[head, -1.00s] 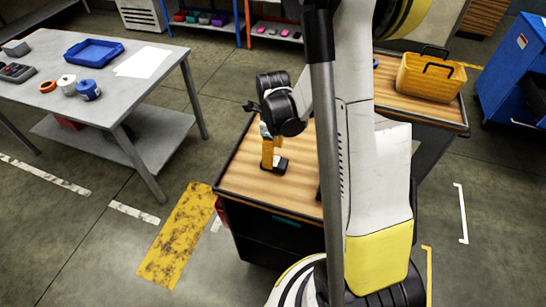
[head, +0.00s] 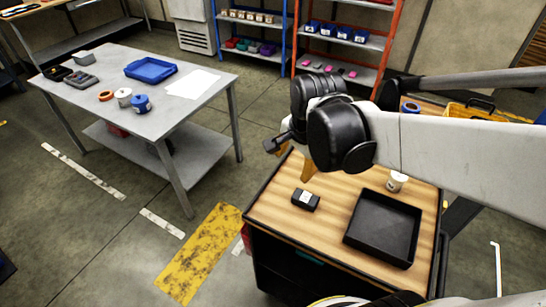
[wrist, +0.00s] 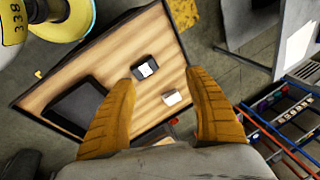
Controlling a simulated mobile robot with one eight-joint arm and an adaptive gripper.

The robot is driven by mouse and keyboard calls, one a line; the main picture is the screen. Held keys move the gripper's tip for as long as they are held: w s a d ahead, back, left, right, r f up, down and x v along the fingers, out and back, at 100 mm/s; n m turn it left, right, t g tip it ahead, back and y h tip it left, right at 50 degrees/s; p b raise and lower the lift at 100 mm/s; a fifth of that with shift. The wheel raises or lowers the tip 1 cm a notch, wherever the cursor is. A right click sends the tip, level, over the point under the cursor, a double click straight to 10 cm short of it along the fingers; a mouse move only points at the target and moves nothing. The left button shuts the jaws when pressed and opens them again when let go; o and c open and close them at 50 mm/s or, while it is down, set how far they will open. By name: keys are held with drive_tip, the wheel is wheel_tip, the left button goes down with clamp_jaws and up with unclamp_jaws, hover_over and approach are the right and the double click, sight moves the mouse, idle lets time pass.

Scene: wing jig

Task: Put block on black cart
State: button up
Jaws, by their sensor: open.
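A small black block (head: 305,200) with a pale patch on top rests on the wooden top of the black cart (head: 285,225), near its left side. In the wrist view the block (wrist: 146,68) lies on the cart top (wrist: 120,50), between and beyond the fingertips. My gripper (wrist: 160,80) has its two orange fingers spread wide with nothing between them. In the head view my gripper (head: 310,168) hangs above the cart, just behind the block and apart from it. The wrist hides part of the fingers there.
A black tray (head: 383,228) takes up the cart top's right side, with a white cup (head: 397,181) behind it. A grey table (head: 185,115) with a blue tray (head: 151,68) stands at the left. Shelves stand at the back. The cart's front left is clear.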

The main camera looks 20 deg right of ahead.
drive_tip(key=s+a+r+n+t, duration=0.3)
drive_tip(key=s+a+r+n, duration=0.1)
drive_tip(key=n, duration=1)
drive_tip(key=s+a, duration=0.1)
drive_tip(key=s, duration=0.1)
drive_tip(key=shift+s+a+t+y, duration=0.3)
drive_tip(key=shift+a, duration=0.05)
